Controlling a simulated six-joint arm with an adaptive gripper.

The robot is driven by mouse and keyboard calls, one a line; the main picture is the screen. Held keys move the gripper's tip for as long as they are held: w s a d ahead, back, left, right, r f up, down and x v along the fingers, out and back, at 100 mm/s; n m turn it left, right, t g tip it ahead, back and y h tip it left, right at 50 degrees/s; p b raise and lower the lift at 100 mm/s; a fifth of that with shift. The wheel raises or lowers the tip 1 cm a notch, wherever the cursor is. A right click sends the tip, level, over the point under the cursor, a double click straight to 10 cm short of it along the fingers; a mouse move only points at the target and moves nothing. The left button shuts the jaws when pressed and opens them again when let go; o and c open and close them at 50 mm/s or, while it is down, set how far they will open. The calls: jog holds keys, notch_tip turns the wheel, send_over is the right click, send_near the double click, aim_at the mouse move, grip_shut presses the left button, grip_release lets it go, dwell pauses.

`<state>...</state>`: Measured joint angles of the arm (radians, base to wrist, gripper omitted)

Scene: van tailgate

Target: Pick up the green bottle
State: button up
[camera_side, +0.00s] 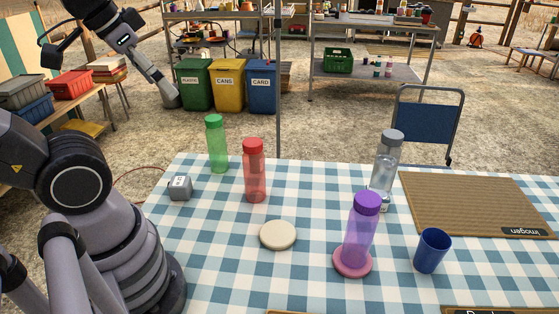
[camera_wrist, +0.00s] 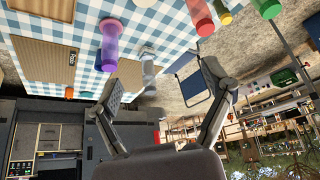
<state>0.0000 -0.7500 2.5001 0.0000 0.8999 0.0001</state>
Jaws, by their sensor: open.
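The green bottle (camera_side: 216,145) stands upright at the far left of the checked table in the side view, behind and left of the red bottle (camera_side: 255,171). In the wrist view a green bottle (camera_wrist: 268,8) is cut off by the top edge, right of the red bottle (camera_wrist: 200,16). My gripper (camera_side: 172,98) is raised at the upper left of the side view, above and left of the green bottle and apart from it. In the wrist view my gripper (camera_wrist: 162,78) has its fingers spread wide, with nothing held between them.
A grey cube (camera_side: 180,188) sits near the green bottle. A pale round disc (camera_side: 278,235), a clear bottle (camera_side: 385,165), a blue cup (camera_side: 432,250) and a woven mat (camera_side: 475,203) are on the table. The purple bottle (camera_side: 358,230) stands on a pink coaster (camera_side: 352,266). Bins (camera_side: 228,85) stand behind.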

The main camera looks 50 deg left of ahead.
jog(key=w+a+f+n+t+y, duration=0.1)
jog(key=w+a+f+n, duration=0.2)
jog(key=w, duration=0.5)
jog(key=w+a+f+n+t+y, duration=0.15)
jog(key=w+f, duration=0.25)
jog(key=w, duration=0.4)
jog(key=w+a+f+n+t, duration=0.1)
jog(key=w+a+f+n, duration=0.1)
jog(key=w+f+n, duration=0.35)
jog(key=n+g+y, duration=0.2)
jog(key=n+y, duration=0.1)
jog(key=y, duration=1.1)
send_near(215, 131)
notch_tip(215, 131, down, 3)
jog(key=a, duration=0.1)
jog(key=x, duration=1.3)
jog(key=shift+w+a+r, duration=0.15)
jog(key=shift+w+r, duration=0.05)
jog(key=shift+w, duration=0.15)
jog(key=shift+c, duration=0.3)
